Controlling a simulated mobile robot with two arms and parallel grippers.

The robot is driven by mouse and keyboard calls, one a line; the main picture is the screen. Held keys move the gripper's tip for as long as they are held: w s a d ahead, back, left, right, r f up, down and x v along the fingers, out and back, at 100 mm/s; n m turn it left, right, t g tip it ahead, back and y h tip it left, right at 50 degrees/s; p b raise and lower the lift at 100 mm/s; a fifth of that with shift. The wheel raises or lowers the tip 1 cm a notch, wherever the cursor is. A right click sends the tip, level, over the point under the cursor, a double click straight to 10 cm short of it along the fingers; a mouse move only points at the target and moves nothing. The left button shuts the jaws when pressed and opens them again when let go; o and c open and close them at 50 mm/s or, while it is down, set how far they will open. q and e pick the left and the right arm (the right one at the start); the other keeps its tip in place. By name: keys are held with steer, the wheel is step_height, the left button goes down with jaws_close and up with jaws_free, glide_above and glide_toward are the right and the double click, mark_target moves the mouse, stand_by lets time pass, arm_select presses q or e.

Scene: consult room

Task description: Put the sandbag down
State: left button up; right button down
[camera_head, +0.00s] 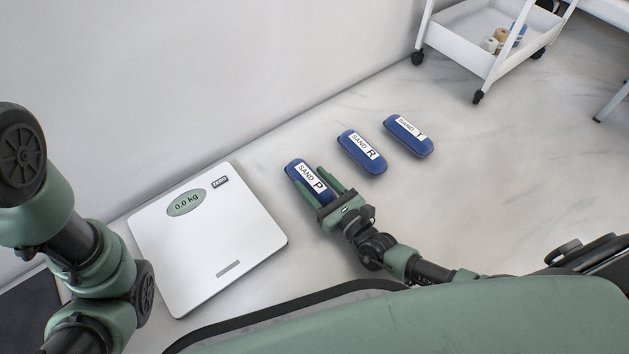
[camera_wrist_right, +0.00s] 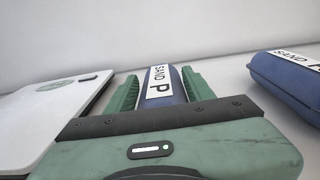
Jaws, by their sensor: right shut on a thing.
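Three blue sandbags with white labels are in the head view: sandbag P (camera_head: 299,173), sandbag R (camera_head: 375,163) and sandbag T (camera_head: 420,145). My right gripper (camera_head: 324,177) is shut on sandbag P, with one green finger on each side of it. In the right wrist view sandbag P (camera_wrist_right: 163,90) sits between the fingers of the right gripper (camera_wrist_right: 158,92). I cannot tell whether it touches the floor. My left arm is at the left of the head view; its gripper is not in view.
A white scale (camera_head: 245,235) reading 0.0 kg lies on the floor left of sandbag P. Its edge also shows in the right wrist view (camera_wrist_right: 45,110). A white wheeled cart (camera_head: 455,45) stands at the top right. The floor right of the sandbags is clear.

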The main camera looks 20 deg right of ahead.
steer(key=c, duration=0.6)
jaws_free()
steer(key=shift+s+d+r+p, duration=0.15)
steer(key=shift+s+p, duration=0.15)
steer(key=shift+s, duration=0.05)
steer(key=p+v, duration=0.5)
steer(key=v, duration=0.5)
steer(key=shift+s+d, duration=0.1)
steer(key=shift+s, duration=0.1)
steer(key=shift+s+d, duration=0.15)
steer(key=shift+s, duration=0.25)
